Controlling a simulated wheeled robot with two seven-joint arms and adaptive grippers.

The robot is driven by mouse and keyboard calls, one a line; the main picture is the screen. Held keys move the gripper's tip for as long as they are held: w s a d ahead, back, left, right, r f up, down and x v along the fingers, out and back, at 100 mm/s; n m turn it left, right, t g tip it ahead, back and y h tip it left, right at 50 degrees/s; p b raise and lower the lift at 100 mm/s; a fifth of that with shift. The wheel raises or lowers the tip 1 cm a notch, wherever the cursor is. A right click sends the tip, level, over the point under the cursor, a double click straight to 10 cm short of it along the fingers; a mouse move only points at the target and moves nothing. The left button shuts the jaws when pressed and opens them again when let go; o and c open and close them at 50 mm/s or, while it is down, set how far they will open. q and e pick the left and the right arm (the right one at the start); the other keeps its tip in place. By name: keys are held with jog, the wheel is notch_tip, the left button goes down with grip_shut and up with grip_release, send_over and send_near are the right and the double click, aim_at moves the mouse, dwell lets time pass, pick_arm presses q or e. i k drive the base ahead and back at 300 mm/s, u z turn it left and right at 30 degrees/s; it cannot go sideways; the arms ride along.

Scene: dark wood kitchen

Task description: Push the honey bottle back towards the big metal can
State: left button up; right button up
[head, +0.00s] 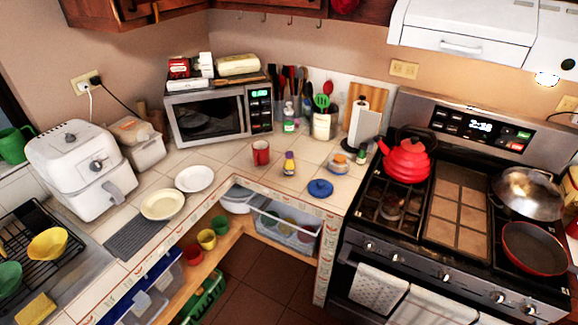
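A small yellow bottle with a dark purple upper part (290,164) stands upright on the tiled counter in the head view. It looks like the honey bottle, but its label is too small to read. Behind it and to the right, near the wall, stands a pale round container (322,126) holding utensils. It may be the big metal can; I cannot tell for sure. The bottle and this container are apart, with bare tile between them. Neither of my grippers shows in the view.
A red mug (261,153) stands left of the bottle. A blue lid (320,189) lies to its front right, and a jar (338,162) stands to its right. A microwave (207,115) is behind left. The stove (455,215) with a red kettle (406,161) is right.

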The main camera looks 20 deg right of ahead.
aim_at(289, 165)
jog(key=u, duration=0.5)
jog(key=i, duration=1.05)
jog(key=z, duration=0.35)
